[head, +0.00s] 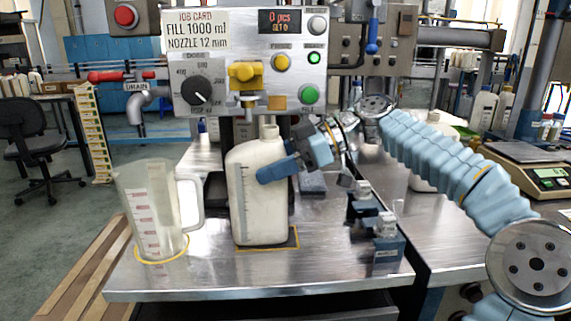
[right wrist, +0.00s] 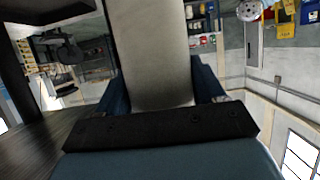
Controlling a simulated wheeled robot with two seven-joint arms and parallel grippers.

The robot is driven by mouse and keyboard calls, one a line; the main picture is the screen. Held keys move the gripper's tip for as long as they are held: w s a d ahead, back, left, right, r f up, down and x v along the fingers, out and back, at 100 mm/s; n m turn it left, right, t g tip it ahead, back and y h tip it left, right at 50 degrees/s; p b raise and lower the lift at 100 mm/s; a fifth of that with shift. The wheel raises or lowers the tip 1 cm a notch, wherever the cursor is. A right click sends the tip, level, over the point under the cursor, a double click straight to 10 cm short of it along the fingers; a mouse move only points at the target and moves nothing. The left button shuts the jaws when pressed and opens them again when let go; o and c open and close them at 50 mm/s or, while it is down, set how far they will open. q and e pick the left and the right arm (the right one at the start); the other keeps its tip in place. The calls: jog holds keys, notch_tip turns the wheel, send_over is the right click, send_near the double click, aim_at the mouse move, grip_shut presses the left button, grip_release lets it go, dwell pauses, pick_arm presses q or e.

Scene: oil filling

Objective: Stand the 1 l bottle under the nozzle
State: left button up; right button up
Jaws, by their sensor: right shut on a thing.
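The white bottle (head: 258,205) with a graduated scale stands upright, or very nearly so, at a yellow-outlined square (head: 294,237) on the steel bench. Whether its base touches the bench I cannot tell for sure. Its open neck is below and slightly right of the nozzle (head: 248,103) in the head view. My right gripper (head: 278,170) is shut on the bottle's upper body from the right. In the right wrist view the bottle (right wrist: 155,60) fills the space between the fingers. My left gripper is not in view.
A clear measuring jug (head: 150,215) stands left of the bottle in a yellow ring. The filling panel (head: 250,60) hangs close above the bottle. Small blue-based fixtures (head: 385,240) stand to the right. A scale (head: 535,170) is on the far-right bench.

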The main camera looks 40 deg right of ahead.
aim_at(250, 166)
jog(key=shift+w+a, duration=0.55)
jog(key=shift+a, duration=0.3)
jog(key=shift+w+a, duration=0.5)
jog(key=shift+a, duration=0.35)
jog(key=shift+f, duration=0.15)
jog(key=o, duration=1.4)
